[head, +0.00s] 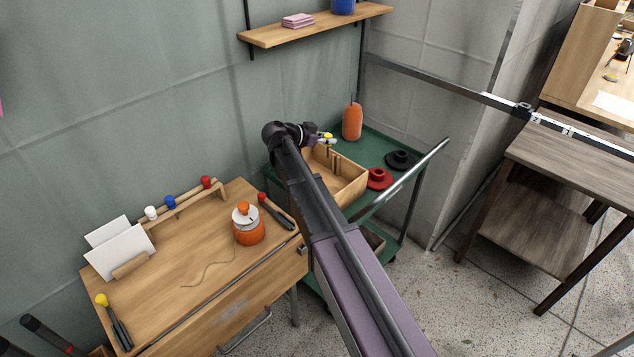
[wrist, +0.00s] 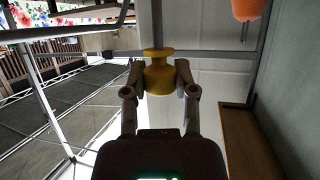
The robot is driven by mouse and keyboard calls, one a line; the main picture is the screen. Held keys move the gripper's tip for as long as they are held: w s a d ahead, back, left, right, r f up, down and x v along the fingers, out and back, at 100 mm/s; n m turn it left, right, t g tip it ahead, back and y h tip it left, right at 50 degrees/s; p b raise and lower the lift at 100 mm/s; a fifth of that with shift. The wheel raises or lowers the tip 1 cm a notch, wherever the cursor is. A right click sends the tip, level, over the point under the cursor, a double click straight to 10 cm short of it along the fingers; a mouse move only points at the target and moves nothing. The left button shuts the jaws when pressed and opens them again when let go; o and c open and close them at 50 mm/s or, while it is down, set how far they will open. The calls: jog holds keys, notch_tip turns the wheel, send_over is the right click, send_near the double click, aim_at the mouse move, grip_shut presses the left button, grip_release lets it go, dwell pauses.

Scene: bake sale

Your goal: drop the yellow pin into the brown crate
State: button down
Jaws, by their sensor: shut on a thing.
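My gripper (head: 322,139) is over the back part of the brown crate (head: 347,190), a light wooden open box on the green cart. In the wrist view my gripper (wrist: 160,82) is shut on the yellow pin (wrist: 158,76), with one finger on each side of its waist. The pin also shows as a small yellow spot at the gripper in the head view. My arm hides the crate's left side. The gap between pin and crate is hard to judge.
The green cart (head: 372,149) also holds an orange bottle (head: 352,121), a red piece (head: 379,179) and a black piece (head: 401,160). A metal rail runs along its right side. A wooden desk (head: 190,265) with an orange jar (head: 248,224) stands at left, and a shelf (head: 318,27) is above.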

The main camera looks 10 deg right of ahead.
jog(key=shift+f+b, duration=1.55)
jog(key=shift+f, duration=0.35)
jog(key=shift+c, duration=1.7)
grip_release()
